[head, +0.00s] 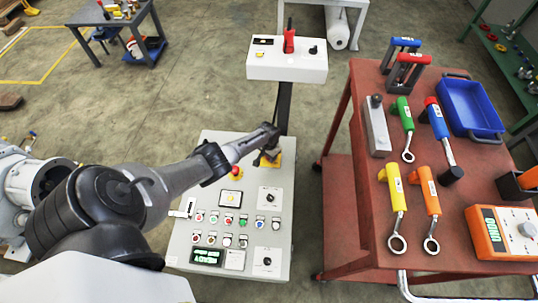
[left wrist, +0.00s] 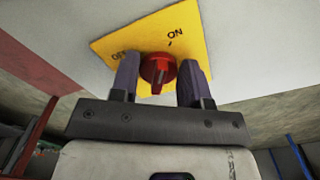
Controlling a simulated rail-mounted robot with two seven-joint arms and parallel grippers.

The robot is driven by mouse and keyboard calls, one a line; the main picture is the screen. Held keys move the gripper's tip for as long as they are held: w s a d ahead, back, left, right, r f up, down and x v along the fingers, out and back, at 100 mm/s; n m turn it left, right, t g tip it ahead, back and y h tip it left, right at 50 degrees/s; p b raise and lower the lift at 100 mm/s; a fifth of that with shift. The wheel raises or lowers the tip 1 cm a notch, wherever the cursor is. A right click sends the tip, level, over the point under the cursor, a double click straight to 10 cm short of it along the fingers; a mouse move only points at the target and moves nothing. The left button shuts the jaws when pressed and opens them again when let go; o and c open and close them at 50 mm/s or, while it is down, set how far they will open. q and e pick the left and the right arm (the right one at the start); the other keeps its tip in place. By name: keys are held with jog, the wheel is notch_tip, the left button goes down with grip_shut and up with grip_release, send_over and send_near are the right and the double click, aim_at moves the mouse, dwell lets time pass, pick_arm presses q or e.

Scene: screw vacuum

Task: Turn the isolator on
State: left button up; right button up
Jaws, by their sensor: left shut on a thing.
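The isolator is a red rotary knob (left wrist: 158,72) on a yellow plate (left wrist: 192,50) with OFF marked at its left and ON at its upper right in the left wrist view. In the head view the yellow plate (head: 275,160) shows at the upper right of the grey control panel (head: 210,150), partly hidden by my gripper. My left gripper (head: 267,157) is at the knob, with one finger on each side of it, shut on it. Which mark the knob points to I cannot tell clearly. My right gripper is not in view.
The panel also carries a red button (head: 234,170), several small buttons and black rotary switches (head: 270,198). A white box with a red handle (head: 289,40) stands behind. A red tool cart (head: 365,175) with several tools is at the right, past a strip of clear floor.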

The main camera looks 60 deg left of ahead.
pick_arm(q)
jog(key=shift+m, duration=1.1)
jog(key=o, duration=0.8)
jog(key=shift+o, duration=0.2)
notch_tip(320, 180, up, 14)
jog(key=p, duration=0.8)
jog(key=shift+p, duration=0.4)
jog(key=shift+a+f, duration=0.1)
